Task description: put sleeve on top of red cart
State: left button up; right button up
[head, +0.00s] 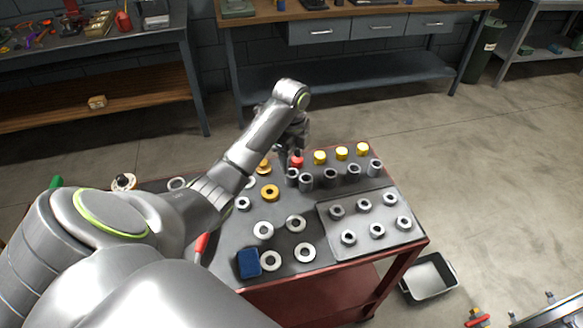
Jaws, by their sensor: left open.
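The red cart (428,241) has red sides and a dark grey top with many parts on it. Several upright grey hollow cylinders that look like sleeves, such as one sleeve (331,177), stand in a row toward the back right of the top. My left arm reaches in from the left over the cart. My left gripper (290,155) is open and points down at the back of the cart, close to a red-topped part (297,160) and the left end of the row. The arm partly hides its fingers. My right gripper is not in view.
A grey tray (371,244) with several short hollow parts lies at the cart's right. Yellow-capped parts (341,153) line the back edge. Pale rings (304,253) and a blue block (249,263) lie in front. A bin (429,279) stands on the floor.

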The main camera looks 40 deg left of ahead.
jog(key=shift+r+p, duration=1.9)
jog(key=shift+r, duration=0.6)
